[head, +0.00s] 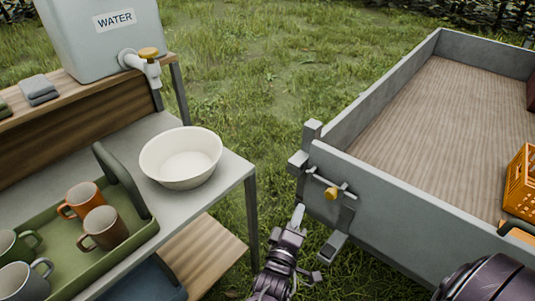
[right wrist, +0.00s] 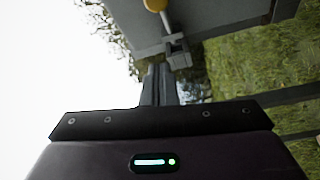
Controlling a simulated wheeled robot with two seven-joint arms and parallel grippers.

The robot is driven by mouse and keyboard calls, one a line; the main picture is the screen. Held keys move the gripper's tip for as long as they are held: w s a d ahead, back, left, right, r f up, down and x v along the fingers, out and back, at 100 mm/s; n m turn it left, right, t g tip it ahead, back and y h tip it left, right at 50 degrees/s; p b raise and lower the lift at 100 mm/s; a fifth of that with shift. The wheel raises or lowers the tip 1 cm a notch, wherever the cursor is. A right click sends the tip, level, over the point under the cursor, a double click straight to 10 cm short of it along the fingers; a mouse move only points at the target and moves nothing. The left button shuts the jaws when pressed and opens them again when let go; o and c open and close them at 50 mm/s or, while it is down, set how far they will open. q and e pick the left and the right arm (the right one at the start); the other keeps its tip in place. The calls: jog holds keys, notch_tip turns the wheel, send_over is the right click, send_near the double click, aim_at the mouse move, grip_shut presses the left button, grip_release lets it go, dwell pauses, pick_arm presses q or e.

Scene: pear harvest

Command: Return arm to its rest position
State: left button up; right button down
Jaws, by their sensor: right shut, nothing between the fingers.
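My right gripper (head: 298,215) is in the lower middle of the head view, pointing up toward the grey trailer (head: 400,205). It is shut and empty. In the right wrist view its closed fingers (right wrist: 160,85) point toward the trailer's panel and latch. The latch, a bar with a yellow-orange knob (head: 331,193), is on the trailer's near corner, close to the fingertips in the head view. The knob also shows at the top of the right wrist view (right wrist: 155,4). I cannot tell the exact gap. My left gripper is not in view.
A grey table (head: 232,172) at left holds a cream bowl (head: 182,165) and a green tray (head: 135,236) with several mugs. A water container (head: 100,45) with a tap stands behind. An orange crate (head: 521,185) is in the trailer. Grass (head: 270,90) lies between table and trailer.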

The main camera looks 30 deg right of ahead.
jog(key=shift+f, duration=0.1)
jog(key=a+f+n+y+p, duration=0.15)
jog(key=f+y, duration=0.25)
jog(key=f, duration=0.4)
jog(key=a+f+n+y+b, duration=0.1)
jog(key=a+f+y, duration=0.15)
jog(key=f, duration=0.65)
jog(key=s+a+f+m+g+y+p, duration=0.15)
jog(key=s+f, duration=0.25)
jog(key=f, duration=0.4)
jog(key=s+f+g+y, duration=0.2)
jog(key=s+f+y, duration=0.15)
jog(key=f, duration=0.55)
jog(key=s+f+m+g+y, duration=0.1)
jog(key=s+f+g, duration=0.3)
jog(key=s, duration=0.9)
jog(key=s+f+m+g+y, duration=0.2)
jog(key=s+f, duration=0.6)
jog(key=s, duration=0.4)
jog(key=shift+s+f+m+g+p, duration=0.3)
jog(key=shift+s+m+g+p, duration=0.15)
jog(key=shift+g, duration=0.5)
jog(key=shift+s, duration=0.1)
